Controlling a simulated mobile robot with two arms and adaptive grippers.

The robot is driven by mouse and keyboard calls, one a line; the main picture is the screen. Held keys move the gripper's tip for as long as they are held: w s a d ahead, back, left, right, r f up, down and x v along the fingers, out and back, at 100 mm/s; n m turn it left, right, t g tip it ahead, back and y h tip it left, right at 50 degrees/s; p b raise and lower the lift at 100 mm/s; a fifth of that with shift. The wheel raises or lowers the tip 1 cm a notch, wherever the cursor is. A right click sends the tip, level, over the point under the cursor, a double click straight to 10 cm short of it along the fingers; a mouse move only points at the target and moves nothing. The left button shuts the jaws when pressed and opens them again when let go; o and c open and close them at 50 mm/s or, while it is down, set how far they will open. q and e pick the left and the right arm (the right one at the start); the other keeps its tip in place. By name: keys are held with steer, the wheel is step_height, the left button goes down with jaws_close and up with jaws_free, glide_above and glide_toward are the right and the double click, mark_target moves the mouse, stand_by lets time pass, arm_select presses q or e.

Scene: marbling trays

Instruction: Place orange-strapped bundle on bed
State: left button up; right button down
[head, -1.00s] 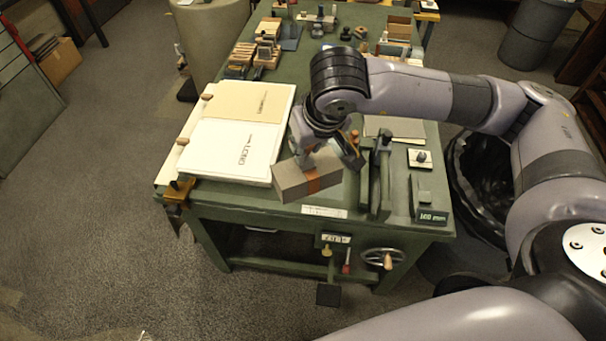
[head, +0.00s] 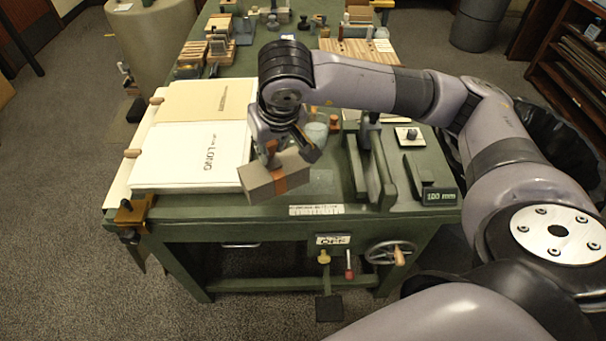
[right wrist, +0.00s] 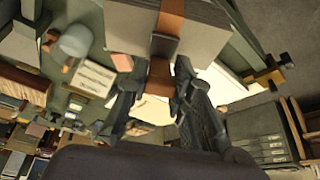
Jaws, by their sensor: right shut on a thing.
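The orange-strapped bundle (head: 274,178) is a grey-tan block of stacked sheets with an orange band. My right gripper (head: 288,158) is shut on it and holds it near the front edge of the green table. The bundle is tilted in the head view. I cannot tell which surface is the bed; a bare green surface (head: 322,188) lies right of the bundle. My left gripper is not in view.
White and tan boards (head: 190,155) lie at the table's left, with a brass clamp (head: 131,212) at the corner. Dark upright rails (head: 370,170) and a "100 mm" display (head: 440,196) stand at the right. A handwheel (head: 390,252) is below the front edge.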

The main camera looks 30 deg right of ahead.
steer(key=w+d+r+m+h+p, duration=0.25)
steer(key=w+d+r+m, duration=0.25)
steer(key=d+r, duration=0.55)
step_height(320, 180, down, 20)
steer(key=p, duration=0.3)
steer(key=shift+w+d, duration=0.15)
steer(key=shift+d, duration=0.2)
steer(key=shift+f+y, duration=0.1)
steer(key=shift+y, duration=0.15)
steer(key=shift+f, duration=0.15)
steer(key=c, duration=1.4)
jaws_free()
steer(key=shift+g, duration=0.3)
